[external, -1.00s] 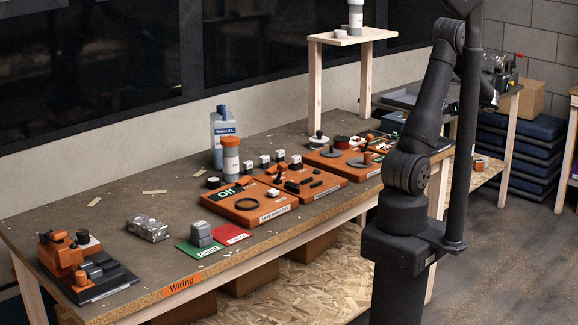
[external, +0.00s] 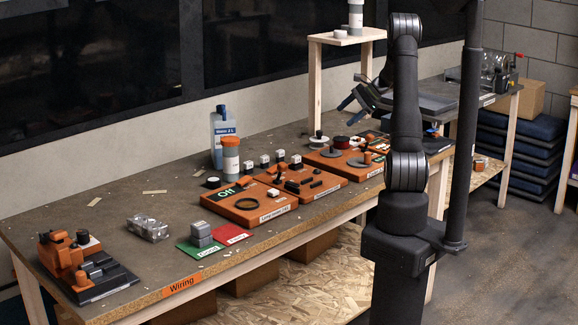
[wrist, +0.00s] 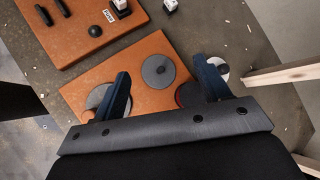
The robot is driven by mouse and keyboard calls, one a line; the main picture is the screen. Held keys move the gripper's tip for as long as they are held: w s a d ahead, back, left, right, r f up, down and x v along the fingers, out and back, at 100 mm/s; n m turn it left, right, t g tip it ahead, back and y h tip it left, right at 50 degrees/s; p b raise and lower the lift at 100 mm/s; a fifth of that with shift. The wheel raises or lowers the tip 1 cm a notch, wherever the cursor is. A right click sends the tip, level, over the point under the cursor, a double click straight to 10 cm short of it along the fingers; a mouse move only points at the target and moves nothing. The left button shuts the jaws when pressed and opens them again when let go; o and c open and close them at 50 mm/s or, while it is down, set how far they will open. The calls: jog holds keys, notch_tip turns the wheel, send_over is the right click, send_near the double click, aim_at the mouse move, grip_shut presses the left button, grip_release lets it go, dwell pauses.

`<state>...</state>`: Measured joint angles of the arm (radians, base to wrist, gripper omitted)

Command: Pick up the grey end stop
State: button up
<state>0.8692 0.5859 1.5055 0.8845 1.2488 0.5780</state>
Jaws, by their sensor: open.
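A grey block (external: 200,230) stands on a green card (external: 197,248) near the bench's front edge in the external view. It may be the grey end stop, but I cannot confirm this. My gripper (external: 353,91) is open and empty, high above the right part of the bench and far from that block. In the wrist view its two blue fingers (wrist: 162,70) are spread above an orange board (wrist: 138,92) with grey discs (wrist: 158,71). The grey block is not in the wrist view.
A red card (external: 231,234) lies beside the green one. A wooden stand (external: 343,40) rises near my gripper. An orange fixture (external: 65,258) is at the left.

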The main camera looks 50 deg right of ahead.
jog(key=w+a+n+g, duration=0.3)
jog(key=a+n, duration=0.4)
jog(key=a, duration=0.7)
jog(key=w+a+n+g+h, duration=0.1)
jog(key=w+a+n+g, duration=0.15)
jog(key=a+n, duration=0.7)
jog(key=w+a+n+g, duration=0.2)
jog(key=w+a+n, duration=0.15)
jog(key=a, duration=1.35)
jog(key=n+h, duration=0.5)
jog(key=n, duration=1.4)
send_over(198, 225)
jog(key=shift+t, duration=0.25)
notch_tip(198, 225, down, 16)
jog(key=shift+r, duration=0.1)
jog(key=c, duration=1.1)
